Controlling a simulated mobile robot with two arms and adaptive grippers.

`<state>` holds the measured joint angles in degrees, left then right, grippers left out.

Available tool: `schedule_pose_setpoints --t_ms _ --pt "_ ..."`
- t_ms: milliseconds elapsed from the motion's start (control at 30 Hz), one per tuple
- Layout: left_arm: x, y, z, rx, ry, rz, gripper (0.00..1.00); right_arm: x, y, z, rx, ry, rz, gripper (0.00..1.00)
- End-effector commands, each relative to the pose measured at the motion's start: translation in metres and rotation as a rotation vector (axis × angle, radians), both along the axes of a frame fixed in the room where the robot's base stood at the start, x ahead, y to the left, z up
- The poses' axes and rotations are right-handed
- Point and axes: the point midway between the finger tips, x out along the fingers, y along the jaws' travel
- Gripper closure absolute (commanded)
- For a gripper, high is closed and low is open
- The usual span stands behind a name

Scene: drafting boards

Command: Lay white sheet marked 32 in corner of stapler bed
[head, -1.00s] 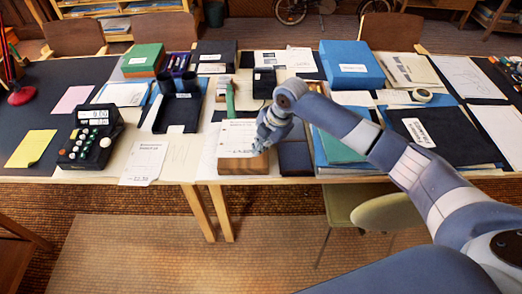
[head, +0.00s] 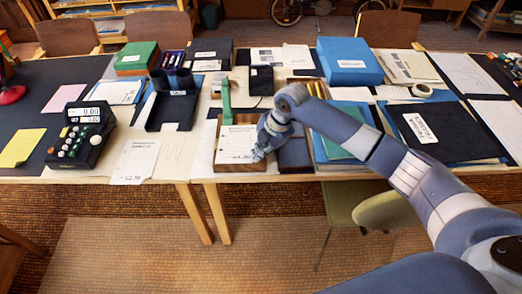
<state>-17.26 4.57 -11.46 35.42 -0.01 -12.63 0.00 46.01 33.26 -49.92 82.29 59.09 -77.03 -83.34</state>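The stapler bed is a brown wooden tray (head: 238,168) at the table's front edge, with a green stapler arm (head: 226,101) reaching over its back. A white printed sheet (head: 236,141) lies on the bed under the arm. It has a bold mark near its lower edge, too small to read surely. My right gripper (head: 261,154) is down at the sheet's lower right, at the right side of the bed. Its fingers are small and partly hidden, so I cannot tell if they pinch the sheet. My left gripper is not in view.
Left of the bed lies another white sheet (head: 135,160), with a dark button device (head: 84,135) beyond. A black folder (head: 433,130) lies further right. The table's front edge is close below the bed.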

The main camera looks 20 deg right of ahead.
Motion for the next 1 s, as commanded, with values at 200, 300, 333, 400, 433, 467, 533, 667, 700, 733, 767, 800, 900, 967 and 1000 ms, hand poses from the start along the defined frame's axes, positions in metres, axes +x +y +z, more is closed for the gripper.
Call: schedule_pose_setpoints --t_ms 200,300,333,400,433,467,533,667,700,733,767,800,900,967,1000 --pt "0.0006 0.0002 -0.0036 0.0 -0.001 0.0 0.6 0.0003 0.0002 -0.0089 0.0 0.0 -0.001 1.0" --pt "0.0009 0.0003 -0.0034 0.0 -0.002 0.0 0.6 0.0003 0.0001 -0.0091 0.0 0.0 -0.001 1.0" --pt "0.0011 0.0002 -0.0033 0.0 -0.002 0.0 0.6 0.0003 0.0001 -0.0091 0.0 0.0 0.0 1.0" --pt "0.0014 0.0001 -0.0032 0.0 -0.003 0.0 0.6 0.0002 0.0001 -0.0091 0.0 0.0 0.0 1.0" --pt "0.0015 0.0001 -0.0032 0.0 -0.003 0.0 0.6 0.0002 0.0001 -0.0091 0.0 0.0 0.0 1.0" --pt "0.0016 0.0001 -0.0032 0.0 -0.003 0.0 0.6 0.0002 0.0001 -0.0091 0.0 0.0 0.0 0.97" --pt "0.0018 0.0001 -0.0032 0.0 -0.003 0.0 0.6 0.0002 0.0002 -0.0091 0.0 0.0 0.0 0.81" --pt "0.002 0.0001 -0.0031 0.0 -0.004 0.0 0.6 0.0002 0.0002 -0.0091 0.0 0.0 0.0 0.72" --pt "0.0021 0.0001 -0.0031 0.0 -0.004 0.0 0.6 0.0001 0.0001 -0.0092 0.0 0.0 0.0 0.72" --pt "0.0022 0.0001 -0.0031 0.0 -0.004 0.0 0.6 0.0002 0.0002 -0.0091 0.0 0.0 0.0 0.72" --pt "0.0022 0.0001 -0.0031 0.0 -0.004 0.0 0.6 0.0002 0.0002 -0.0091 0.0 0.0 0.0 0.72" --pt "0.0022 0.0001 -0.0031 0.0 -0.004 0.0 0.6 0.0001 0.0001 -0.0092 0.0 0.0 0.0 0.72" --pt "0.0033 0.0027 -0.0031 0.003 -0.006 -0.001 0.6 0.0 -0.0001 -0.0087 0.0 0.001 0.0 0.72" --pt "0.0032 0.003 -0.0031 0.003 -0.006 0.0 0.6 -0.0002 -0.0007 -0.0062 0.0 0.0 0.0 0.72" --pt "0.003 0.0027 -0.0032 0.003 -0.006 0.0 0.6 -0.0005 -0.0016 -0.0031 0.0 -0.001 0.0 0.72"
